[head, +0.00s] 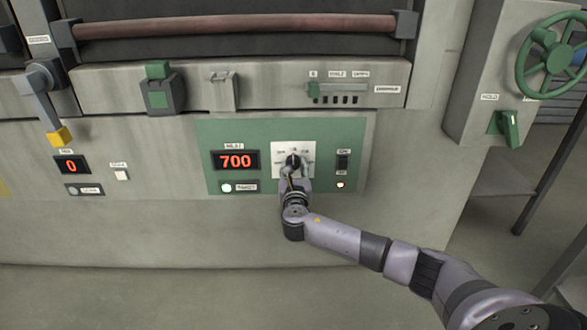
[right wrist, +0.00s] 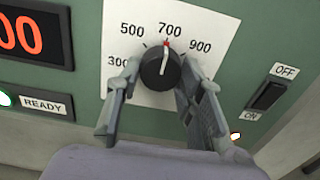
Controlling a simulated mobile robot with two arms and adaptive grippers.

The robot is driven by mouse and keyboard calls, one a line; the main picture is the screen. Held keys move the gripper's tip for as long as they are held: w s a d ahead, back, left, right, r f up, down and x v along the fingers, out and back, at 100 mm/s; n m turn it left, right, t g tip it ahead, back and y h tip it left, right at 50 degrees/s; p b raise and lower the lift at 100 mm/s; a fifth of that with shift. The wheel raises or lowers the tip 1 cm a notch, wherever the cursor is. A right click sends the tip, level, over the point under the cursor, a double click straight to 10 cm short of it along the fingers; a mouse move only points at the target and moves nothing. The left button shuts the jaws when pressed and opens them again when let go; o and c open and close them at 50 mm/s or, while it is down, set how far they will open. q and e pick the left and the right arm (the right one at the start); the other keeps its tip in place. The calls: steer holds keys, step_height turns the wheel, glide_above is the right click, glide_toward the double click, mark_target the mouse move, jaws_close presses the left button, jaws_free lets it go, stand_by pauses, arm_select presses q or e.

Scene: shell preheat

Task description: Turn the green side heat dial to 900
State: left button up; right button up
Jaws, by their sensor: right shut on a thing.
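The heat dial (right wrist: 160,70) is a black knob with a white pointer line on a white scale plate (right wrist: 117,12), set in the green panel (head: 266,125). Its pointer stands at 700 in the right wrist view. The red display (head: 235,160) left of the dial reads 700. My right gripper (head: 292,165) is shut on the knob, with one finger on each side; it also shows in the right wrist view (right wrist: 158,85). The 900 mark lies to the right of the pointer. My left gripper is not in view.
An OFF/ON rocker switch (right wrist: 268,94) sits right of the dial, above a small lit lamp (head: 340,184). A lit READY lamp (head: 226,188) is below the display. Further left are a display reading 0 (head: 71,165) and a yellow-tipped lever (head: 59,136). A green handwheel (head: 552,58) is at right.

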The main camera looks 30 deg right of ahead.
steer(key=c, duration=0.4)
steer(key=shift+m, duration=0.4)
steer(key=m, duration=0.2)
steer(key=shift+m, duration=0.3)
steer(key=m, duration=0.4)
steer(key=shift+m+b, duration=0.35)
steer(key=shift+m, duration=0.05)
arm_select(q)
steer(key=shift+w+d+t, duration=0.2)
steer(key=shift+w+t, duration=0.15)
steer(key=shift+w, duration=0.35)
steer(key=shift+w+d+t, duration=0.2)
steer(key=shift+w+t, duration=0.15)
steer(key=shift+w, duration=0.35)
arm_select(e)
steer(key=shift+m, duration=1)
